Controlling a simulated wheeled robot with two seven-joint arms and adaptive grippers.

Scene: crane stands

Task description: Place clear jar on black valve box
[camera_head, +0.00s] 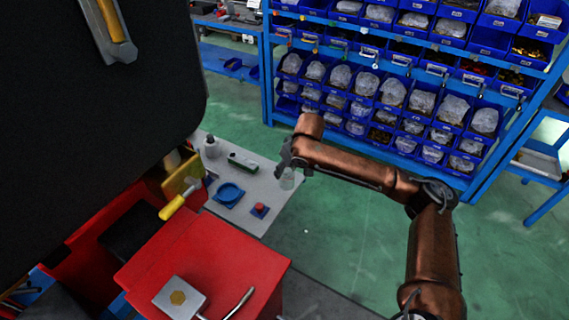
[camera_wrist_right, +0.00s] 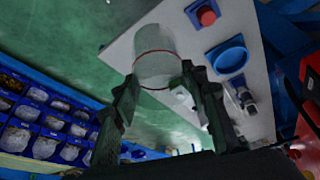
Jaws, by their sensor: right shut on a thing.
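The clear jar (camera_head: 287,182) is at the right edge of the grey table in the head view. It fills the upper middle of the wrist view (camera_wrist_right: 157,52), with a thin reddish ring around it. My right gripper (camera_head: 291,166) is shut on the jar, its two dark fingers on either side near the ring in the wrist view (camera_wrist_right: 158,88). I cannot tell whether the jar touches the table. A black box-like thing (camera_head: 132,234) lies among red bins at the left; I cannot tell whether it is the valve box. My left gripper is not in view.
The grey table (camera_head: 232,211) holds a blue round part (camera_head: 228,194), a red button on a blue base (camera_head: 259,210) and a green-and-white piece (camera_head: 243,162). A dark panel (camera_head: 90,110) blocks the upper left. A blue shelf of bins (camera_head: 372,92) stands behind; green floor is clear at right.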

